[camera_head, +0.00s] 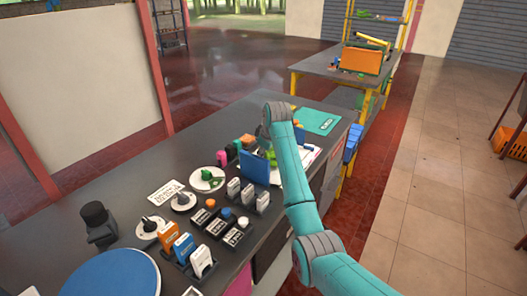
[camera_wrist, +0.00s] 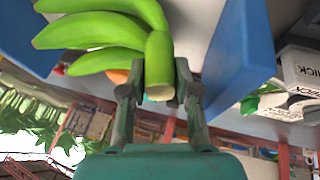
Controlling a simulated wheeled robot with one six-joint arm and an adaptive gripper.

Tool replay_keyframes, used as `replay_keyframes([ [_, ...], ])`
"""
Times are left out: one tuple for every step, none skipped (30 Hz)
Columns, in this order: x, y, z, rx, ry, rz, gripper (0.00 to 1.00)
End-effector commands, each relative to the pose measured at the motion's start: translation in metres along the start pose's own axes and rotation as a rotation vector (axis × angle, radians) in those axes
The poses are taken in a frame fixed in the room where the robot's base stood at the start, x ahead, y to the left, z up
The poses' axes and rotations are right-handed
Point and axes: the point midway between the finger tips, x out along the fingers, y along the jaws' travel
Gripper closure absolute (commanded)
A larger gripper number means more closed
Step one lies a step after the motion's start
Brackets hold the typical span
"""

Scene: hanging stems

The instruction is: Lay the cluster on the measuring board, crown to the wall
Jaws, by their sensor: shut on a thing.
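A cluster of green bananas (camera_wrist: 95,32) hangs in my gripper (camera_wrist: 158,97) in the wrist view. The two fingers are shut on its thick stalk at the crown, with the pale cut end showing between them. Blue upright panels stand on both sides of the cluster, one at the right (camera_wrist: 240,55) and one at the upper left (camera_wrist: 25,40). In the head view a blue panel (camera_head: 255,169) stands on the dark bench, with a bit of green beside it. My arm hides the gripper there. I cannot tell whether the cluster touches the board.
The dark bench (camera_head: 130,180) holds a white plate with a green thing (camera_head: 207,178), several labelled blocks (camera_head: 183,245), a blue disc (camera_head: 112,275) and a teal mat (camera_head: 318,121). A second table (camera_head: 340,64) bears an orange box (camera_head: 361,60). The tiled floor at right is mostly clear.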

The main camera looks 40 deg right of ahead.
Motion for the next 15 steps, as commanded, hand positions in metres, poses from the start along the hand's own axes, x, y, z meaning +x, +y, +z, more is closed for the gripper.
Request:
replay_keyframes([
  [-0.0001,0.0004,-0.0003,0.0,0.002,0.002,1.0],
  [0.0004,0.0002,-0.0002,0.0,0.002,0.002,1.0],
  [0.0002,0.0003,-0.0003,0.0,0.002,0.002,0.61],
  [0.0002,0.0003,-0.0003,0.0,0.002,0.002,0.54],
  [0.0002,0.0003,-0.0002,0.0,0.002,0.002,0.46],
  [0.0003,0.0002,-0.0001,0.0,0.001,0.002,0.4],
  [0.0004,0.0002,0.0,0.0,0.001,0.001,0.4],
  [0.0005,0.0,0.0,0.0,0.001,0.001,0.4],
  [0.0007,-0.0002,0.0001,0.0,0.001,0.0,0.4],
  [0.0008,-0.0004,0.0001,-0.001,0.0,0.0,0.4],
  [0.0009,-0.0006,0.0002,-0.001,0.0,0.0,0.4],
  [0.001,-0.0008,0.0002,-0.001,0.0,-0.001,0.4],
  [0.0011,-0.0009,0.0003,-0.001,0.0,-0.001,0.4],
  [0.0012,-0.0011,0.0003,-0.001,0.0,-0.002,0.4],
  [0.0023,-0.002,0.0011,-0.001,-0.002,-0.004,0.4],
])
